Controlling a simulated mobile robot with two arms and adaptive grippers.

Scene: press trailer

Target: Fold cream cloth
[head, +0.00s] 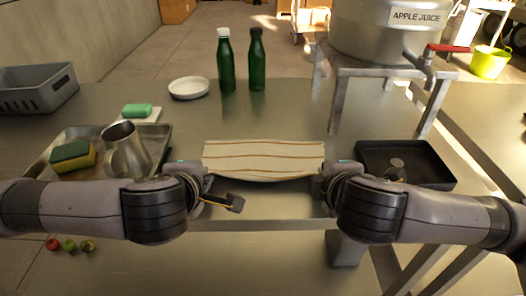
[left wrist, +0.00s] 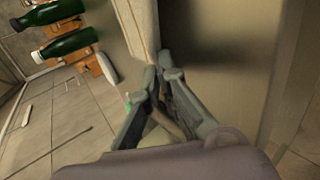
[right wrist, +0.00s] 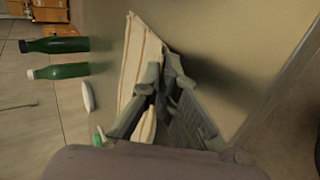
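The cream cloth (head: 264,158) with orange-brown stripes lies in the middle of the steel table, its near edge bowed between my two grippers. My left gripper (head: 207,180) is at its near left corner. In the left wrist view its fingertips (left wrist: 162,72) are close together on the cloth's edge (left wrist: 140,25). My right gripper (head: 323,178) is at the near right corner. In the right wrist view its fingertips (right wrist: 163,70) close on the cloth (right wrist: 140,65). The forearms partly hide both grippers in the head view.
Left are a metal tray (head: 40,172) with a sponge (head: 72,155), a metal pitcher (head: 126,150) and a grey crate (head: 38,90). Behind stand two green bottles (head: 226,65) and a white dish (head: 188,88). Right are a black tray (head: 405,165) and the juice dispenser's stand (head: 385,72).

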